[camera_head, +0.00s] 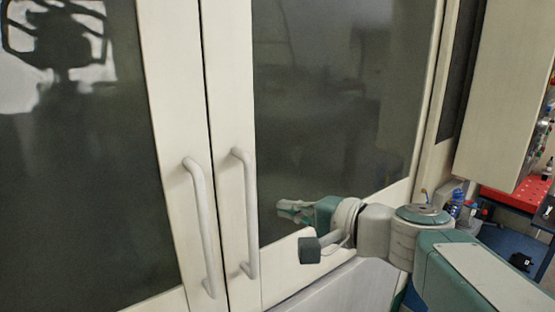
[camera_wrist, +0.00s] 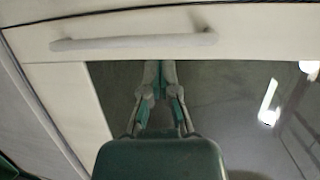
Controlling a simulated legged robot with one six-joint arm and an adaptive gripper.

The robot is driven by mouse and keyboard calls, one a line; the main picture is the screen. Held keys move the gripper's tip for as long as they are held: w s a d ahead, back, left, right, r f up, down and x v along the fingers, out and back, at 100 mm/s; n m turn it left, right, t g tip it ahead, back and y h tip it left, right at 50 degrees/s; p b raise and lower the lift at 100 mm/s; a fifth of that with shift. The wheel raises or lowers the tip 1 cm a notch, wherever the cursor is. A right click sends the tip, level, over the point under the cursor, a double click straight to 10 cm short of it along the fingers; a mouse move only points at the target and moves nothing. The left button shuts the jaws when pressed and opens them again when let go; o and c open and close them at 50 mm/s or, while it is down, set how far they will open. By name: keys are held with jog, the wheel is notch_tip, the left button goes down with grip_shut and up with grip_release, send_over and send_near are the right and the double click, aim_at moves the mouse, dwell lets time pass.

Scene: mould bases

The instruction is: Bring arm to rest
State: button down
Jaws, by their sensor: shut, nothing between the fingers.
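My gripper (camera_head: 284,210) is in front of the right door of a cream cabinet, to the right of the two door handles, in the head view. Its fingers are together and hold nothing. My arm reaches in from the lower right. In the wrist view, my gripper (camera_wrist: 160,66) points at the dark glass with its fingers closed. A pale handle (camera_wrist: 135,43) lies just beyond the fingertips in that view; I cannot tell the exact gap.
The cabinet's left handle (camera_head: 201,228) and right handle (camera_head: 244,213) stand out from the two shut doors. A pale panel (camera_head: 507,95) is at the right. A red perforated surface (camera_head: 518,194) with small items lies beyond it.

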jog(key=s+f+n+g+h, duration=0.35)
jog(key=s+f, duration=0.25)
jog(key=f, duration=0.2)
jog(key=s+d+f+n+h, duration=0.5)
jog(key=s+d+f+h, duration=0.4)
jog(key=d, duration=0.3)
jog(key=shift+f+g, duration=0.45)
jog(key=shift+a, duration=0.2)
jog(key=shift+d, duration=0.15)
